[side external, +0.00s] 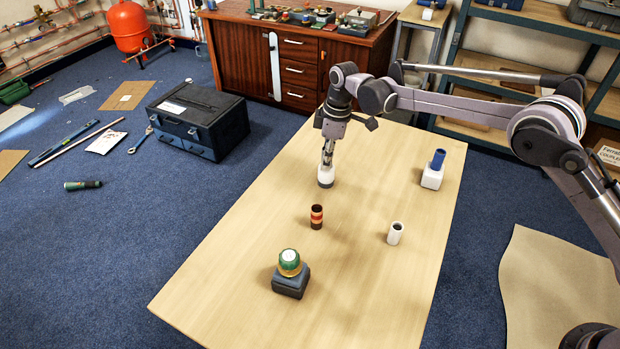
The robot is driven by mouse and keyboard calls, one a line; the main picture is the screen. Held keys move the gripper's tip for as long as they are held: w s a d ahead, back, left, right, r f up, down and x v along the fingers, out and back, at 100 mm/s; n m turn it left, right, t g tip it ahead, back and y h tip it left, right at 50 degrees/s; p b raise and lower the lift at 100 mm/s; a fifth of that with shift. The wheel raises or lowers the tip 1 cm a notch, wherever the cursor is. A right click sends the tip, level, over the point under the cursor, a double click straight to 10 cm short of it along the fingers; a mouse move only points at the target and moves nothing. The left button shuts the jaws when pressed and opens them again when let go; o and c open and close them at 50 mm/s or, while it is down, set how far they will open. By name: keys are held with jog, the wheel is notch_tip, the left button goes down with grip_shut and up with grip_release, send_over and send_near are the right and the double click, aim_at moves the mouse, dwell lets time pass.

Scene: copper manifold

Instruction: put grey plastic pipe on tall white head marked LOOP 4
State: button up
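A short, pale grey-white tube (395,234) stands upright on the right of the table, its dark open end up; it may be the grey plastic pipe. A small white rounded piece (326,178) is at the tip of my gripper (327,160), near the table's far left part. My gripper points down at it; whether the fingers hold it or only touch it is too small to tell. A white block (432,178) with a blue cylinder (438,159) on it stands at the far right. No LOOP 4 marking is legible.
A dark, red and orange banded cylinder (317,217) stands mid-table. A green and gold knob (289,262) sits on a dark grey block (291,283) nearer the front. The wooden table (370,300) is otherwise clear. A black toolbox (198,120) is on the floor.

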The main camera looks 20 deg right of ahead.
jog(key=shift+o, duration=0.7)
jog(key=s+d+r+m+t, duration=0.1)
jog(key=s+d+r+m, duration=0.2)
jog(key=r, duration=0.7)
jog(key=s+d+r, duration=0.2)
jog(key=d+r, duration=0.3)
jog(key=r, duration=0.5)
jog(key=s+d+r+m+t, duration=0.2)
jog(key=s+d+r+m, duration=0.15)
jog(key=s+d, duration=0.5)
jog(key=s+d+f+m+t, duration=0.1)
jog(key=s+d+f+m, duration=0.2)
jog(key=s, duration=0.7)
jog(key=s+d+f+m+t+h, duration=0.1)
jog(key=s+f, duration=0.4)
jog(key=s, duration=0.5)
jog(key=d+m+t, duration=0.1)
jog(key=d+m, duration=0.1)
jog(key=shift+m+t, duration=0.3)
jog(key=shift+m, duration=0.05)
jog(key=shift+w+d+f, duration=0.1)
